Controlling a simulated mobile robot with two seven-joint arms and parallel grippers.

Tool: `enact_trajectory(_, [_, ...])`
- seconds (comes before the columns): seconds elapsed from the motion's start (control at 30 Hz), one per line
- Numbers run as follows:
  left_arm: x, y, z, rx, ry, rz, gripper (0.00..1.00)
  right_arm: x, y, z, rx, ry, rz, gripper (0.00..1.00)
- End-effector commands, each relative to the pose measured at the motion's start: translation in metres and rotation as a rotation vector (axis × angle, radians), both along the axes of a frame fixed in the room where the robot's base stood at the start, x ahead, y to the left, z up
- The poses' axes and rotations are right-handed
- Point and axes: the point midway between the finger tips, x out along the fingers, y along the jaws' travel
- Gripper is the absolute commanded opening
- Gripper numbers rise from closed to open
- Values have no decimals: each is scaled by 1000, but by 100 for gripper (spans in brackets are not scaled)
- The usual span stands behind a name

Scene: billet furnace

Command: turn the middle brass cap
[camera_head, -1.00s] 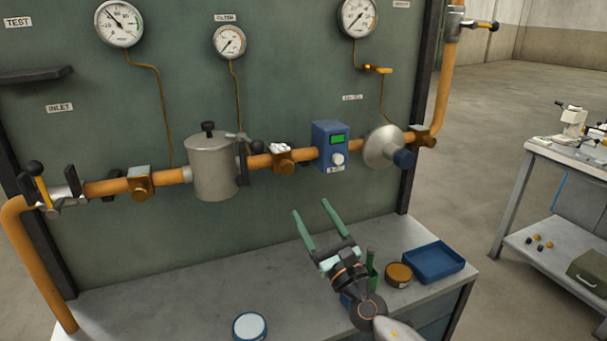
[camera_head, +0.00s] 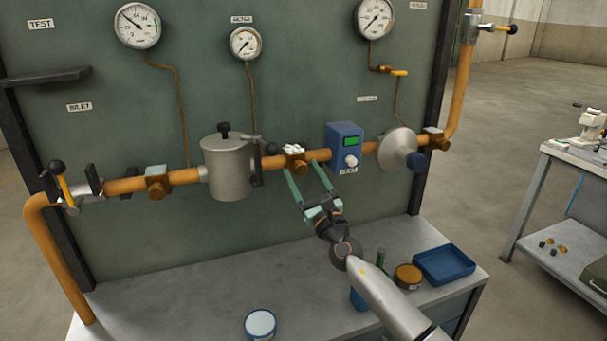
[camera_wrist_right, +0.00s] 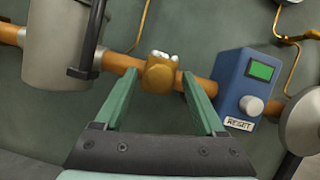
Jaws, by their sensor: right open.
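The middle brass cap (camera_head: 296,163) is on a brass fitting on the orange pipe, between the grey filter canister and the blue box. It also shows in the wrist view (camera_wrist_right: 160,79), with small white pieces on top of its fitting. My right gripper (camera_head: 300,167) is open and reaches up toward the cap from below. In the wrist view its two green fingers (camera_wrist_right: 160,74) lie to the left and right of the cap, with gaps visible. I cannot tell whether the tips reach around it in depth. My left gripper is not in view.
The filter canister (camera_head: 228,168) is close on the left, with a black handle beside it. The blue box (camera_head: 345,146) with a knob is close on the right. Another brass fitting (camera_head: 157,184) sits further left. The bench (camera_head: 200,290) below holds a blue tray (camera_head: 445,265) and tins.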

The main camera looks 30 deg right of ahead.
Motion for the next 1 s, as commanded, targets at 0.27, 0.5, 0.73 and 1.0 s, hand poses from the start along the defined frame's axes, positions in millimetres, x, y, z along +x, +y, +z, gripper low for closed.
enact_trajectory(0.27, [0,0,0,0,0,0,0,2,0,1,1,0,1,72])
enact_trajectory(0.5, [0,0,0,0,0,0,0,2,0,1,1,0,0,49])
enact_trajectory(0.73, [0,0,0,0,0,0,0,2,0,1,0,0,0,23])
enact_trajectory(1.0, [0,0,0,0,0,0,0,2,0,1,0,0,1,0])
